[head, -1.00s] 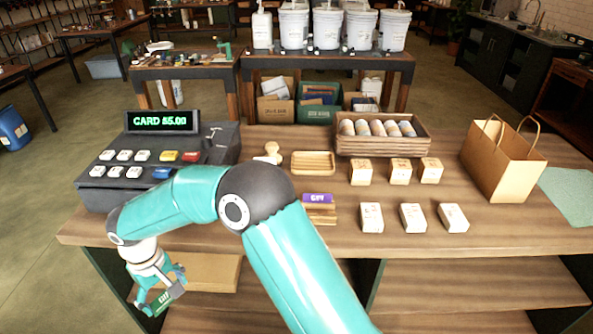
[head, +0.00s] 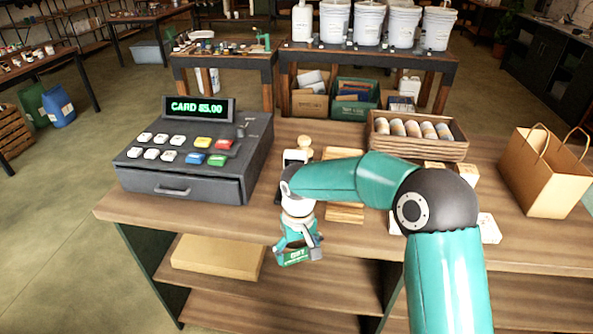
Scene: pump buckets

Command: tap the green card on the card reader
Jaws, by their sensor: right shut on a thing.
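My right gripper (head: 298,246) is shut on the green card (head: 294,257), which has white lettering. It hangs in front of the counter's front edge, pointing down. A dark device with a pale top (head: 296,157), which looks like the card reader, stands on the counter right of the cash register. My right arm's wrist covers much of it, so its face cannot be made out. The card is apart from it, nearer to me and lower in the view. My left gripper is not in view.
My right arm crosses the counter (head: 150,208) and hides part of the wooden card stand (head: 345,214) and several small boxes. A crate of rolls (head: 418,150) and a paper bag (head: 548,175) stand to the right.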

